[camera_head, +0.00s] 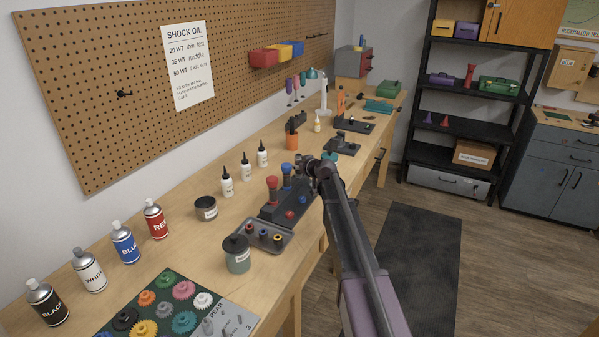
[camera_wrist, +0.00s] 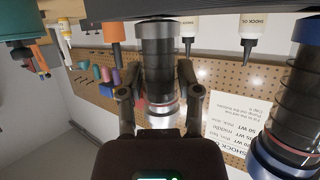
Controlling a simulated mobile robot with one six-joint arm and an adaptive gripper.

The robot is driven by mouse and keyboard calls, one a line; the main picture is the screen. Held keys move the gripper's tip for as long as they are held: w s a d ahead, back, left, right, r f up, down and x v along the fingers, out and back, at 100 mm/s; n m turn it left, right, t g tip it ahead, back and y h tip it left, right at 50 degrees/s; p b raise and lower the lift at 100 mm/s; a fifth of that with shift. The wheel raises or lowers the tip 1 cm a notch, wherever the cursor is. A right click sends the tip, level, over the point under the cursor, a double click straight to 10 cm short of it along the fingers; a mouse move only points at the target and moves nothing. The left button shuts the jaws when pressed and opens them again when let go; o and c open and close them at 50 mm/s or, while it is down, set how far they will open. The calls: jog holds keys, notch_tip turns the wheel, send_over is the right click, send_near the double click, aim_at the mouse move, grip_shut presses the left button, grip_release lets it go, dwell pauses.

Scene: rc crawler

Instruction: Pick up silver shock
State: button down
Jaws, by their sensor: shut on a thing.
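In the wrist view, my gripper (camera_wrist: 155,85) has its two fingers on either side of a dark cylinder with a pale silver end, the silver shock (camera_wrist: 155,55). The gripper is shut on it. A blue-capped shock (camera_wrist: 290,125) with a coil shows at the right of that view. In the head view, my gripper (camera_head: 308,168) is over the bench, just right of the black stand (camera_head: 285,210). A red-topped shock (camera_head: 272,188) and a blue-topped shock (camera_head: 287,176) are upright at the stand. The silver shock is mostly hidden there by my gripper.
White shock oil bottles (camera_head: 246,169) stand behind the stand. A grey tray (camera_head: 288,247) of small parts and a jar (camera_head: 237,254) sit in front. Spray cans (camera_head: 155,219) line the left. The floor at right is open.

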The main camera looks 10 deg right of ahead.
jog(key=shift+r, duration=0.2)
notch_tip(320, 180, up, 10)
jog(key=p, duration=1)
jog(key=shift+f, duration=0.2)
jog(key=shift+s, duration=0.1)
dwell(0.5)
